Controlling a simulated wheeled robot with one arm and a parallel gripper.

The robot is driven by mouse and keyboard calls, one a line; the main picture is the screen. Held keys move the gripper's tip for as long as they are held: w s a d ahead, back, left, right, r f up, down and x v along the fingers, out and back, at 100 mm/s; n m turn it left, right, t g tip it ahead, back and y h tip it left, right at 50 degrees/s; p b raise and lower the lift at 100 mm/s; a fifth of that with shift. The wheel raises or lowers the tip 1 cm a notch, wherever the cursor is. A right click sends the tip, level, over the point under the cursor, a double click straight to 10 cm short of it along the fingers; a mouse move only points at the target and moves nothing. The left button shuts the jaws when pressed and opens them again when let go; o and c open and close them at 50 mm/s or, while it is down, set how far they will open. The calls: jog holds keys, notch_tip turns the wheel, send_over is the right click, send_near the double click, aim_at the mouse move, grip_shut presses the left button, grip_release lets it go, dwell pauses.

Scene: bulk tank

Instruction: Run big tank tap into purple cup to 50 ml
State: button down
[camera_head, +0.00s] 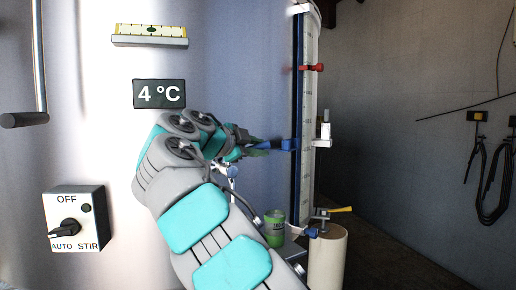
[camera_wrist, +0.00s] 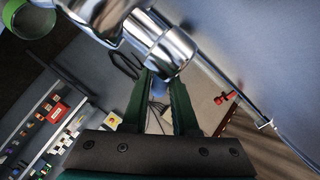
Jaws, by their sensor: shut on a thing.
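My gripper (camera_head: 262,148) is at the tank's right side, close to a blue piece (camera_head: 289,144) on the upright gauge. In the wrist view my dark green fingers (camera_wrist: 161,80) are shut on a narrow blue handle (camera_wrist: 158,88), mostly hidden between them. A shiny chrome fitting (camera_wrist: 163,48) crosses just beyond the fingertips. The big tank (camera_head: 90,150) fills the left of the head view. No purple cup shows in either view. Whether anything flows cannot be told.
A green cup (camera_head: 274,228) stands low, right of my arm. A tap with a yellow handle (camera_head: 341,209) sits above a tan cylinder (camera_head: 328,258). The gauge has a red marker (camera_head: 312,68). A switch box (camera_head: 75,218) is on the tank's front. Small coloured items (camera_wrist: 48,115) lie left in the wrist view.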

jog(key=shift+f, duration=0.1)
dwell(0.4)
jog(key=b, duration=0.1)
jog(key=n+y+b, duration=0.1)
jog(key=b, duration=0.1)
jog(key=shift+w+a+f+t+b, duration=0.15)
jog(key=shift+w+f+t+b, duration=0.15)
jog(key=shift+w+f+t, duration=0.1)
jog(key=n+y+b, duration=0.1)
jog(key=w+n+t+y+b, duration=0.1)
jog(key=shift+a+r+b, duration=0.25)
jog(key=shift+r+b, duration=0.15)
jog(key=c, duration=0.7)
grip_release()
jog(key=shift+r, duration=0.1)
jog(key=shift+s, duration=0.15)
